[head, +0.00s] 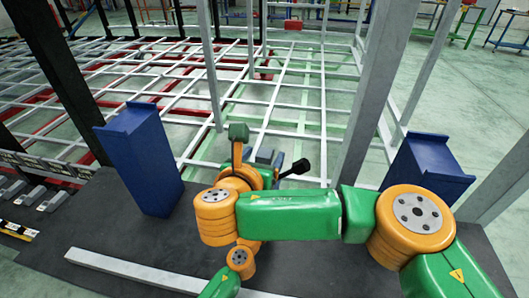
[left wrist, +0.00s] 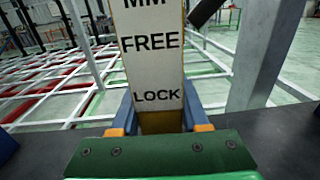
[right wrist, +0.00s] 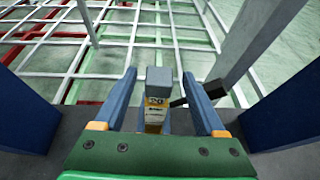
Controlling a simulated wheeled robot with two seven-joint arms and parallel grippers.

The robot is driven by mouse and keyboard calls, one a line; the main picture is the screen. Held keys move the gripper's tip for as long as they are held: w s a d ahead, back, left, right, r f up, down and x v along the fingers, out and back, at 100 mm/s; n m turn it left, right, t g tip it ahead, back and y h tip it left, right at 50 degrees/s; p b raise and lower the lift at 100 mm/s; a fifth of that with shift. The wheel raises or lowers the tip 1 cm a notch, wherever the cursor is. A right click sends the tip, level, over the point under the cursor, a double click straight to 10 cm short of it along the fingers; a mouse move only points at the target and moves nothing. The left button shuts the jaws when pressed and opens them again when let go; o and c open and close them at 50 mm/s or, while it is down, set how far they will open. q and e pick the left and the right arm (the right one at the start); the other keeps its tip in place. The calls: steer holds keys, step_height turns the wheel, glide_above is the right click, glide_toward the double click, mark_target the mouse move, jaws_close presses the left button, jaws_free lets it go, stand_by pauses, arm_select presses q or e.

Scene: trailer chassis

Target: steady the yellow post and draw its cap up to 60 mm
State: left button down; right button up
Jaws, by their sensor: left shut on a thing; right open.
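In the left wrist view the yellow post (left wrist: 160,122) stands between the fingers of my left gripper (left wrist: 157,98), which is shut on it low down. A pale plate (left wrist: 150,55) above bears the words FREE and LOCK. In the right wrist view the post's grey cap (right wrist: 158,77) sits on top, with a labelled yellow part (right wrist: 155,112) under it. My right gripper (right wrist: 158,90) is open, one finger on each side of the cap, with gaps showing. In the head view my right gripper (head: 268,160) is small and partly covered by my arm; the post and cap are mostly hidden there.
A black-ended lever (head: 297,169) sticks out to the right beside the post. Blue blocks stand left (head: 145,165) and right (head: 428,170). A grey upright (head: 375,95) rises close to the right. A white bar (head: 150,271) lies on the dark surface. An open frame lattice spreads behind.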

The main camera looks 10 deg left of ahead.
steer(key=shift+x, duration=1)
steer(key=shift+c, duration=0.2)
steer(key=shift+s, duration=0.1)
jaws_close()
